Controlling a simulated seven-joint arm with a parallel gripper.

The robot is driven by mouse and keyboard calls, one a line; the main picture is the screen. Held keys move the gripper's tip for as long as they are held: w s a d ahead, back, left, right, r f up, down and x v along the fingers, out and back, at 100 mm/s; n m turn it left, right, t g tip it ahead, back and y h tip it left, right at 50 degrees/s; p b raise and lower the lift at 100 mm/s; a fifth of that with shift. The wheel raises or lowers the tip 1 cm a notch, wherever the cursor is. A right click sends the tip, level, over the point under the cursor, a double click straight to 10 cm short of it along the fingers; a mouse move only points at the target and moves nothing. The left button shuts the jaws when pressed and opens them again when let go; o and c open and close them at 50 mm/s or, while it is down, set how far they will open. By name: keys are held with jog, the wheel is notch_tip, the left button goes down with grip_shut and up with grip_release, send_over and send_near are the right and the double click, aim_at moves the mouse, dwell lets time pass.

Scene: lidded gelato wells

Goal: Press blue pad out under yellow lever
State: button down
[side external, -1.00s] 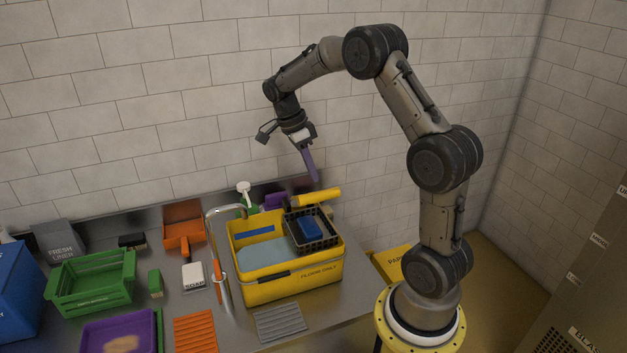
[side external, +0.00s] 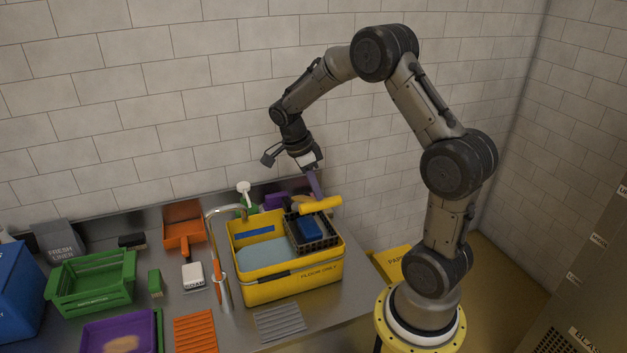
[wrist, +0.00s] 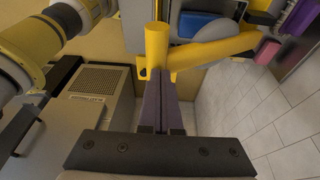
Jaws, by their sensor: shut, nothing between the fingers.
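The blue pad (side external: 310,227) lies in a black slotted basket (side external: 326,244) at the right end of the yellow bucket (side external: 290,288). In the wrist view the fingertips (wrist: 161,76) meet the lever's end.
A green crate (side external: 92,284), a purple tray (side external: 120,335), an orange dustpan (side external: 183,225) and a soap block (side external: 193,275) fill the left counter. The wall is close behind the lever.

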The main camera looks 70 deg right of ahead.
jog(key=s+a+f, duration=0.2)
jog(key=f, duration=0.3)
jog(key=s+a+f, duration=0.1)
jog(key=f, duration=0.3)
jog(key=shift+s+a+f, duration=0.35)
